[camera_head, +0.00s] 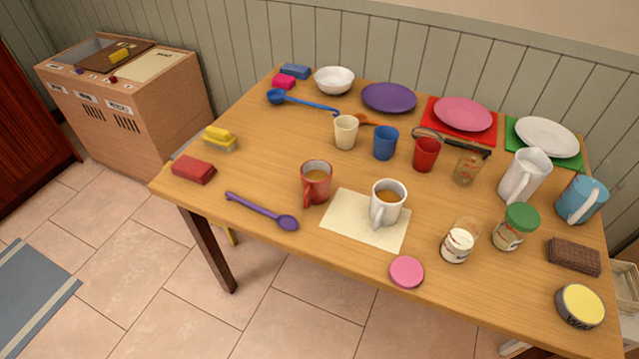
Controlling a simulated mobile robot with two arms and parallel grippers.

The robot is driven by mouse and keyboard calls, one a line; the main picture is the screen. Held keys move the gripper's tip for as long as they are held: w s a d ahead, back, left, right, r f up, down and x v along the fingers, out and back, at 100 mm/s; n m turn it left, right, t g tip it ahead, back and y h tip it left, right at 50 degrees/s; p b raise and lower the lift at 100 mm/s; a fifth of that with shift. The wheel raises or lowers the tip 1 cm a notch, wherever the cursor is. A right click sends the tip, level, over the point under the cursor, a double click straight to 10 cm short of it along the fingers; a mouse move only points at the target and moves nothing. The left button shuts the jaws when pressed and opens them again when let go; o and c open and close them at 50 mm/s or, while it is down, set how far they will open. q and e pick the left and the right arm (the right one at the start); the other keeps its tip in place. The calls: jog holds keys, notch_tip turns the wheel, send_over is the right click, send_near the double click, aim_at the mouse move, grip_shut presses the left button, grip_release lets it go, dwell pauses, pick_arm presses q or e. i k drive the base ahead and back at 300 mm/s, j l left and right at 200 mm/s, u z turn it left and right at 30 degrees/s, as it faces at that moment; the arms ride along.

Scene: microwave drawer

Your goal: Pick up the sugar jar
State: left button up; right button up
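Two glass jars stand near the front right of the table. One is an open jar (458,243) with white contents and a label too small to read. The other is a green-lidded jar (513,228) with pale contents, just to its right and a little farther back. I cannot tell for certain which is the sugar jar. A round pink lid (407,271) lies flat on the table to the left of the open jar. Neither of my grippers shows in the head view.
The jars stand on a wooden table (262,178). A white mug (387,203) on a cream mat (345,229) is left of them. A white pitcher (523,177), blue pitcher (581,201), brown block (574,256) and yellow-topped tin (580,306) crowd the right side.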

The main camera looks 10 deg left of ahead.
aim_at(465, 230)
jog(key=k+l+u, duration=0.35)
jog(key=l, duration=0.2)
jog(key=k+l+u, duration=0.75)
jog(key=i+l, duration=0.05)
jog(key=l, duration=0.05)
